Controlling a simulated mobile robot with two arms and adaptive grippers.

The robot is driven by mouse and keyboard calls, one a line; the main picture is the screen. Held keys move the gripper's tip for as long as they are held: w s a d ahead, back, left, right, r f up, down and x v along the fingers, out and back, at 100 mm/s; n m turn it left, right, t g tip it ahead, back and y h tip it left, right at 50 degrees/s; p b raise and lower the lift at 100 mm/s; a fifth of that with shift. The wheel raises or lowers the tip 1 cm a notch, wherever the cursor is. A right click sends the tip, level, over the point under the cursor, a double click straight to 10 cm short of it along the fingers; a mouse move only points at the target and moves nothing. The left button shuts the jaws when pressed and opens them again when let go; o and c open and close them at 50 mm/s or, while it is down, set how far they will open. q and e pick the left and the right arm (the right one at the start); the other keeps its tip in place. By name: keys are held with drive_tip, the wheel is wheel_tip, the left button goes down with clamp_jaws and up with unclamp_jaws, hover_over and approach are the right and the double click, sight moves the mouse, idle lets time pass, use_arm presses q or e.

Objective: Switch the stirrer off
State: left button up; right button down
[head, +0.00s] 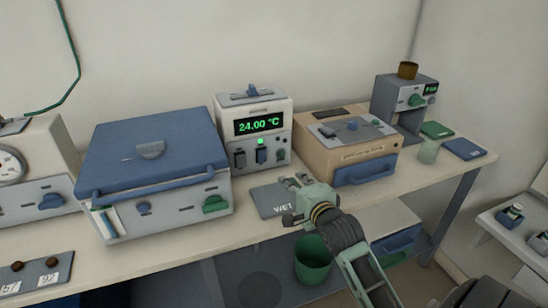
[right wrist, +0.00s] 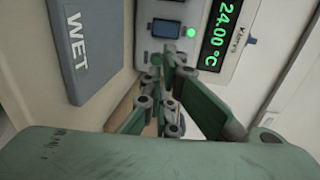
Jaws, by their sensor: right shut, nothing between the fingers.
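A white unit (head: 254,135) with a lit green display reading 24.00 °C stands at the back of the bench. No label I can read names it as the stirrer. Below its display are a lit green lamp (head: 260,141) and dark switches, one of them at its front (head: 261,156). My right gripper (head: 297,194) is shut and empty, in front of the unit, near the WET mat. In the right wrist view the lamp (right wrist: 191,32), a blue switch (right wrist: 167,28) and the display (right wrist: 216,40) show just beyond the fingers. My left gripper is not in view.
A grey mat marked WET (head: 268,205) lies before the unit. A large blue-lidded box (head: 150,150) stands left, a tan box with a blue handle (head: 335,140) right. A green bin (head: 313,262) is below the bench edge. A grey device (head: 388,100) stands far right.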

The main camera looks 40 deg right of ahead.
drive_tip(key=shift+w, duration=0.2)
approach(262, 157)
drive_tip(key=d, duration=0.1)
drive_tip(key=w+d+f, duration=0.1)
drive_tip(key=d, duration=0.1)
drive_tip(key=shift+w+d+f, duration=0.15)
drive_tip(key=shift+w+d, duration=0.05)
drive_tip(key=shift+d, duration=0.2)
drive_tip(key=x, duration=0.2)
drive_tip(key=shift+w+d+r, duration=0.1)
drive_tip(key=shift+w+r, duration=0.2)
drive_tip(key=shift+w, duration=0.05)
drive_tip(key=shift+w+d, duration=0.15)
drive_tip(key=shift+w, duration=0.6)
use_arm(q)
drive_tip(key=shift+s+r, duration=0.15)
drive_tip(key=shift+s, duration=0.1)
use_arm(e)
drive_tip(key=shift+r, duration=0.1)
